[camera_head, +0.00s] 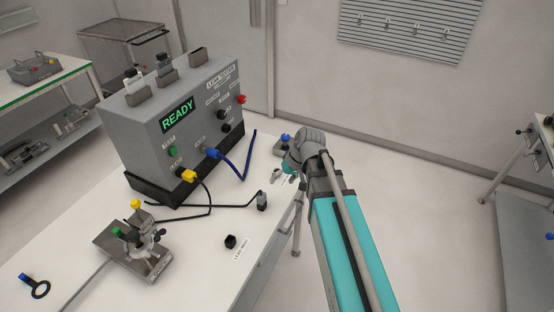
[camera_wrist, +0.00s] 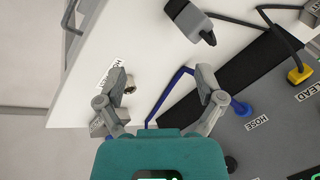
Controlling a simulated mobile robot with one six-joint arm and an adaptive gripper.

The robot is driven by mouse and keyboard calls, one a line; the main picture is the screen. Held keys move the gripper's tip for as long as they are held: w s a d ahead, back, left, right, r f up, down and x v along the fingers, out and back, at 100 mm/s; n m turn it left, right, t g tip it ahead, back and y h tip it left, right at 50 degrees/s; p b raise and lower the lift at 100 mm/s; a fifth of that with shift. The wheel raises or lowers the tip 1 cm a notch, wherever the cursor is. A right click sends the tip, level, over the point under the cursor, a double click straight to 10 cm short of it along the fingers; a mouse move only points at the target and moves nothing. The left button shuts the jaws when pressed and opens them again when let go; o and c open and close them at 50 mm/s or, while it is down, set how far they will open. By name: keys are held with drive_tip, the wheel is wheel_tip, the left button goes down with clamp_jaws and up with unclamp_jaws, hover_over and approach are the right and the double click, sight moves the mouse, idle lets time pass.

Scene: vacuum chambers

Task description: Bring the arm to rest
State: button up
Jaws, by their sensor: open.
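My gripper (camera_head: 278,178) hangs from my arm over the right edge of the white bench, beside the leak tester, partly hidden by my own wrist. In the wrist view my gripper (camera_wrist: 162,82) has its two fingers spread wide, with nothing held between them. The blue hose (camera_wrist: 168,95) passes below the gap between the fingers. My arm reaches forward and is extended over the floor side of the bench.
The grey leak tester (camera_head: 178,128) stands on the bench (camera_head: 205,262), its screen reading READY. The blue hose (camera_head: 247,165) and a yellow plug (camera_head: 187,175) are at its front. A metal fixture (camera_head: 135,250) and a black cap (camera_head: 230,242) sit nearer. The floor (camera_head: 430,220) at right is clear.

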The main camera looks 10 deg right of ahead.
drive_tip(key=s+d+f+m+g+h, duration=0.1)
drive_tip(key=s+d+h, duration=0.3)
drive_tip(key=s, duration=0.5)
drive_tip(key=shift+s+d+f+m+h, duration=0.15)
drive_tip(key=shift+d+f+m+h, duration=0.15)
drive_tip(key=shift+d+m, duration=0.6)
drive_tip(key=shift+d, duration=0.1)
idle(1.2)
